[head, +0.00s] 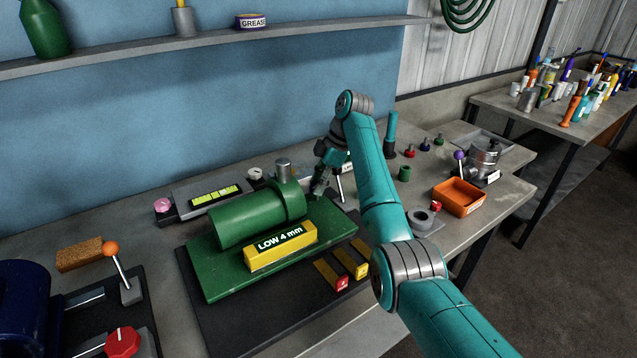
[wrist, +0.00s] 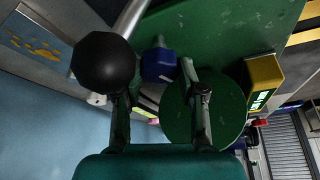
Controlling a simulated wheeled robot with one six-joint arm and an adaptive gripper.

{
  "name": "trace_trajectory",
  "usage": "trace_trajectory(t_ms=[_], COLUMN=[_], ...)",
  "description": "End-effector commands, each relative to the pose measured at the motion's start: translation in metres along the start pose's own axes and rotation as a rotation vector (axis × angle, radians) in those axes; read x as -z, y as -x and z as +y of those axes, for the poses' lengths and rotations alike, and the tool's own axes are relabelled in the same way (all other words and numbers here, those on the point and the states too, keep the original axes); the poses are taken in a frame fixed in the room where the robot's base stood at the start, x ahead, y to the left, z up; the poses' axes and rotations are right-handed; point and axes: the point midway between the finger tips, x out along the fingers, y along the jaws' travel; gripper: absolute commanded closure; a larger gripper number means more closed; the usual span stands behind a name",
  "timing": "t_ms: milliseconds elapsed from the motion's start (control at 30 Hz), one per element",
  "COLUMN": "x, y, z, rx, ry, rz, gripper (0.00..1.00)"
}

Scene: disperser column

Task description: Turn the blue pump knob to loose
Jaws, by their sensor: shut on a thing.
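The blue pump knob (wrist: 158,65) shows in the wrist view between my two fingertips, beside the round end of the green pump body (wrist: 190,115). My gripper (wrist: 161,66) is shut on the knob, one finger on each side. In the head view my gripper (head: 318,190) points down at the right end of the green pump body (head: 245,222). The knob is hidden there behind the gripper and the pump. I cannot read the knob's setting in either view.
A black ball (wrist: 103,60) on a metal lever stands close to my left finger in the wrist view. A yellow "LOW 4 mm" block (head: 280,247) lies in front of the pump.

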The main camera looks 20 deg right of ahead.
Motion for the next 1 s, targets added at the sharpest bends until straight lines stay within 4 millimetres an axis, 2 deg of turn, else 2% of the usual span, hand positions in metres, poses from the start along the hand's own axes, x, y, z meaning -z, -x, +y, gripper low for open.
trace_trajectory(t_ms=[300, 867, 900, 1000], x=[-0.0002, -0.0005, -0.0005, -0.0005], y=[0.0003, -0.0001, 0.0000, 0.0000], z=[0.0007, 0.0008, 0.0008, 0.0008], rx=[0.051, 0.061, 0.061, 0.061], ry=[0.120, 0.147, 0.147, 0.147], rz=[-0.001, -0.001, -0.001, -0.001], gripper=[0.95, 0.95, 0.55, 0.35])
